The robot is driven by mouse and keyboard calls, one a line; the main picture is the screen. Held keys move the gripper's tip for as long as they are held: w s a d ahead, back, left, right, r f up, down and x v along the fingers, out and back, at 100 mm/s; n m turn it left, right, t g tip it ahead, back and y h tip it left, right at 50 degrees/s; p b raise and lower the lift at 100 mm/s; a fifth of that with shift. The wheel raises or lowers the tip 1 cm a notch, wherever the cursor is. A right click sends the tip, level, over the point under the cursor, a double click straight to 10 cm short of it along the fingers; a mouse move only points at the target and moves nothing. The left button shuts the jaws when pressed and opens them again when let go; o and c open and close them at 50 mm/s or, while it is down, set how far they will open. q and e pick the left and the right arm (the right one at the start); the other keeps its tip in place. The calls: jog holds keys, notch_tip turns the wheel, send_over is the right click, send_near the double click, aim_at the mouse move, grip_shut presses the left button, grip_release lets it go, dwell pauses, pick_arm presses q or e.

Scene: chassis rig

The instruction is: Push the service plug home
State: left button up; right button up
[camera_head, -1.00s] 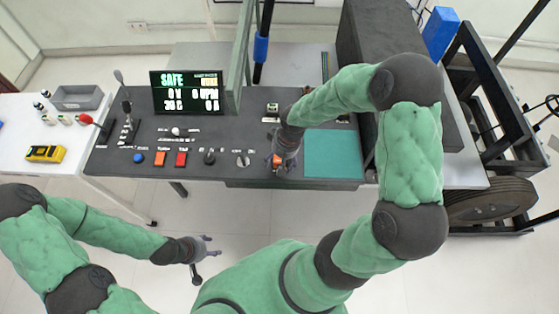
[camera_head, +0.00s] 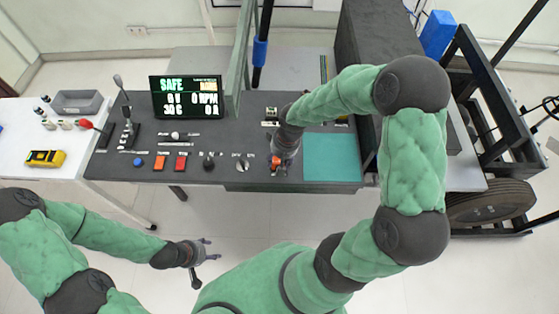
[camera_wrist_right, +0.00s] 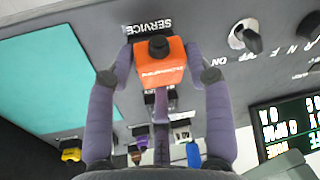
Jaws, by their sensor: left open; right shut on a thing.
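The service plug is an orange block (camera_wrist_right: 158,68) with a black round knob. My right gripper (camera_wrist_right: 159,58) is shut on it, one purple finger on each side. The plug is just below the SERVICE label (camera_wrist_right: 150,27) on the grey console; its seat is hidden, so I cannot tell how deep it sits. In the head view, the orange of the plug (camera_head: 276,160) shows at the console's front edge under my right gripper (camera_head: 280,166). My left gripper (camera_head: 209,250) is open and empty over the floor in front of the console.
A screen (camera_head: 187,97) reading SAFE stands at the console's back. A teal mat (camera_head: 332,157) lies right of the plug. Buttons and a rotary knob (camera_head: 242,165) lie to its left. A white side table (camera_head: 30,180) holds a grey bin (camera_head: 80,102) and a yellow tool (camera_head: 45,158).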

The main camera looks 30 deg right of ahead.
jog(key=s+a+r+p, duration=0.3)
jog(key=s+a+r, duration=0.4)
jog(key=s+r, duration=0.45)
jog(key=shift+n, duration=0.5)
jog(key=w+f+b, duration=0.1)
jog(key=w+f, duration=0.2)
jog(key=w, duration=0.2)
jog(key=w+f+b, duration=0.1)
jog(key=w+f, duration=0.2)
jog(key=w, duration=0.3)
jog(key=w+f+b, duration=0.1)
jog(key=w+f, duration=0.2)
jog(key=w, duration=0.3)
jog(key=shift+w+d+f, duration=0.15)
jog(key=shift+w+f, duration=0.1)
jog(key=shift+f, duration=0.05)
